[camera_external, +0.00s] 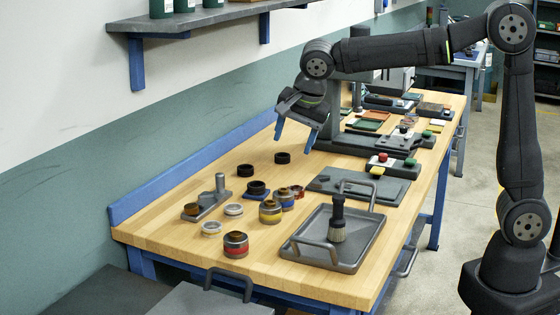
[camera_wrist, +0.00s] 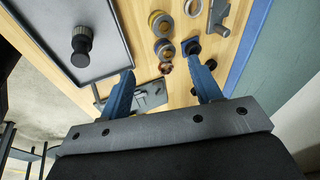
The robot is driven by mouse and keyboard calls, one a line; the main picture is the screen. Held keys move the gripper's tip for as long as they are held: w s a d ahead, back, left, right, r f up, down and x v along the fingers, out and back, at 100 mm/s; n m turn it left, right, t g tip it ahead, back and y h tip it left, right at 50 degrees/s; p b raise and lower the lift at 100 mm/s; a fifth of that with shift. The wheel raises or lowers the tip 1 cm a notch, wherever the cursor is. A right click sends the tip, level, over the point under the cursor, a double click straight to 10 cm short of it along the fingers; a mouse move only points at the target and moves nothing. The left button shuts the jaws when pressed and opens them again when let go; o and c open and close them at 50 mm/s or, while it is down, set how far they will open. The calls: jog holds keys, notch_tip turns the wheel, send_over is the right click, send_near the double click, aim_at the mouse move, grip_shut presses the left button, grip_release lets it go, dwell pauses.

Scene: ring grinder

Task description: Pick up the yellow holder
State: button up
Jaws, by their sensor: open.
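The yellow holder (camera_external: 270,212) is a short round piece with a dark top. It stands upright on the wooden bench, left of the grey tray. In the wrist view the yellow holder (camera_wrist: 159,21) shows near the top edge, beyond the fingertips. My gripper (camera_external: 296,134) is high above the bench, behind the yellow holder and apart from it. Its two blue fingers are spread with nothing between them; they also show in the wrist view (camera_wrist: 162,62).
The blue holder (camera_external: 285,198) stands close behind the yellow one, with a small brown ring piece (camera_external: 298,191) beside it. The red holder (camera_external: 236,245) is nearer the front. Black rings (camera_external: 257,188) lie farther back.

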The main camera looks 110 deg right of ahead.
jog(key=d+f+n, duration=0.2)
jog(key=n, duration=0.3)
jog(key=n+t+y, duration=0.2)
jog(key=n, duration=1.2)
send_near(271, 202)
jog(key=shift+n, duration=0.3)
jog(key=x, duration=0.5)
jog(key=shift+w+d+f, duration=0.15)
jog(key=shift+w+f, duration=0.05)
jog(key=shift+w, duration=0.1)
jog(key=shift+t, duration=0.3)
jog(key=shift+s+x, duration=0.2)
jog(key=shift+x, duration=1.1)
jog(key=shift+s+x, duration=0.2)
jog(key=shift+x, duration=1.15)
jog(key=shift+f, duration=0.1)
jog(key=shift+c, duration=0.2)
jog(key=c, duration=1.1)
